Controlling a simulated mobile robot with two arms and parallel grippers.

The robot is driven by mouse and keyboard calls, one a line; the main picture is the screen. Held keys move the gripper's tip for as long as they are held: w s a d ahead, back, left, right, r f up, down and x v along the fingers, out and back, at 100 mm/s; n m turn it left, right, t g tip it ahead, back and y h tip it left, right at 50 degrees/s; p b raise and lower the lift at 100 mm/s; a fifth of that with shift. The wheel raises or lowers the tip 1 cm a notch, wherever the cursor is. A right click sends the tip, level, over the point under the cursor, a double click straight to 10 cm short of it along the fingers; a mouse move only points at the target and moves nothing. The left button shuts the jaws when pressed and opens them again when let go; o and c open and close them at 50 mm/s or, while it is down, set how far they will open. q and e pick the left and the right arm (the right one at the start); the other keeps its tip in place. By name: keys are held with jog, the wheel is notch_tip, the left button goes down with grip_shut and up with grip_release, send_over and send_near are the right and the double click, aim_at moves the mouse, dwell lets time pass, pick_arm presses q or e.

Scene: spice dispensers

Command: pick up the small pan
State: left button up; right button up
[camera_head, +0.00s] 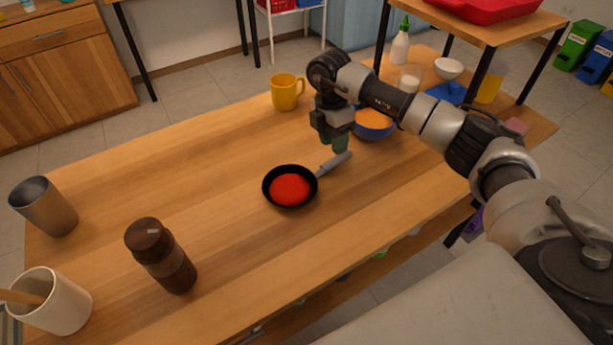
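The small pan (268,196) is black with red contents and sits on the wooden table. Its grey handle (334,162) points up and to the right. My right gripper (333,146) points down just above and behind the handle. A gap between gripper and handle is hard to judge from this angle. The fingers are dark and small here, and I cannot tell whether they are open or shut. My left gripper is not in view.
A yellow mug (286,93) and a blue bowl (371,124) with orange contents stand near my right gripper. A brown grinder (161,256), a metal cup (46,207) and a cream pot (58,303) stand at the left. The table between them and the pan is clear.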

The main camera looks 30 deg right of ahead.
aim_at(335, 158)
jog(key=shift+s+f, duration=0.2)
jog(key=shift+f, duration=0.7)
jog(key=shift+s+f, duration=0.25)
jog(key=shift+f, duration=0.6)
jog(key=shift+s+f, duration=0.2)
jog(key=shift+f, duration=0.7)
grip_shut()
